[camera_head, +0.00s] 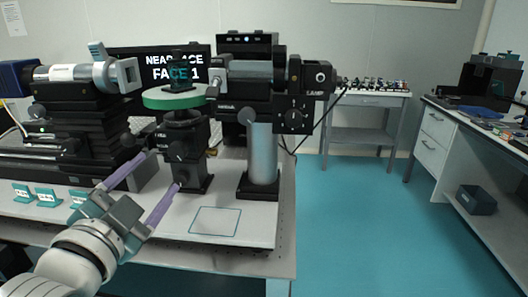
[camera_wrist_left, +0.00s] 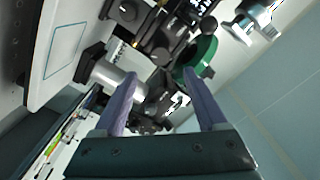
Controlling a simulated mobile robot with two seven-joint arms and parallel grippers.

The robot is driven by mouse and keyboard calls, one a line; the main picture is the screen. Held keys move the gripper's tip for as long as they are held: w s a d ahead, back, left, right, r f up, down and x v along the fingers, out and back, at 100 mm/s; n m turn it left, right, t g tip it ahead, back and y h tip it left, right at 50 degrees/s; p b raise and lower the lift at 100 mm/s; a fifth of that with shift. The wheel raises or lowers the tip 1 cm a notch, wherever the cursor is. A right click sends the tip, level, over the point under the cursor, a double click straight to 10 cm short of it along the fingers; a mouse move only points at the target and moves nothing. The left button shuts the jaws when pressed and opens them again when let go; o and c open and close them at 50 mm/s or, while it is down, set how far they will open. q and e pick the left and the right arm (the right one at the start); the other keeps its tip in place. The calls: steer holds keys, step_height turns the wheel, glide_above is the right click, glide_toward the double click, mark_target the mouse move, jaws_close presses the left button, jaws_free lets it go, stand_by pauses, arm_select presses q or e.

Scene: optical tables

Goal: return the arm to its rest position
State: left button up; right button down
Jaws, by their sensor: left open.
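My left gripper (camera_head: 143,187) is open and empty in the head view, its two purple fingers spread apart. It is above the front part of the optical table, in front of the post that carries the green round stage (camera_head: 175,98). In the left wrist view the gripper (camera_wrist_left: 160,105) has its fingers wide apart with nothing between them. The green stage also shows beyond the fingers there (camera_wrist_left: 204,55). My left arm comes in from the lower left. My right gripper is not seen.
The optical table (camera_head: 250,229) holds a lamp unit (camera_head: 300,90) on a thick post and a camera-like instrument (camera_head: 85,75). Small teal card holders (camera_head: 48,197) stand at the front left. An outlined square (camera_head: 215,221) is bare.

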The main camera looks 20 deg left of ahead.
arm_select(q)
steer(key=s+d+n+g+h+p, duration=0.1)
steer(key=s+d+n+g+h, duration=0.1)
steer(key=s+d+g, duration=0.45)
steer(key=s+d+f+n+g+h+p, duration=0.1)
steer(key=s+g+p, duration=0.15)
steer(key=s, duration=0.65)
steer(key=s+d+n+g+h+p, duration=0.1)
steer(key=s+d+n+g+h, duration=0.1)
steer(key=s+d+g, duration=0.45)
step_height(320, 180, up, 37)
steer(key=s+a+t+p, duration=0.1)
steer(key=a+p, duration=0.1)
steer(key=p, duration=3.5)
steer(key=shift+a+t, duration=0.35)
steer(key=shift+s, duration=0.1)
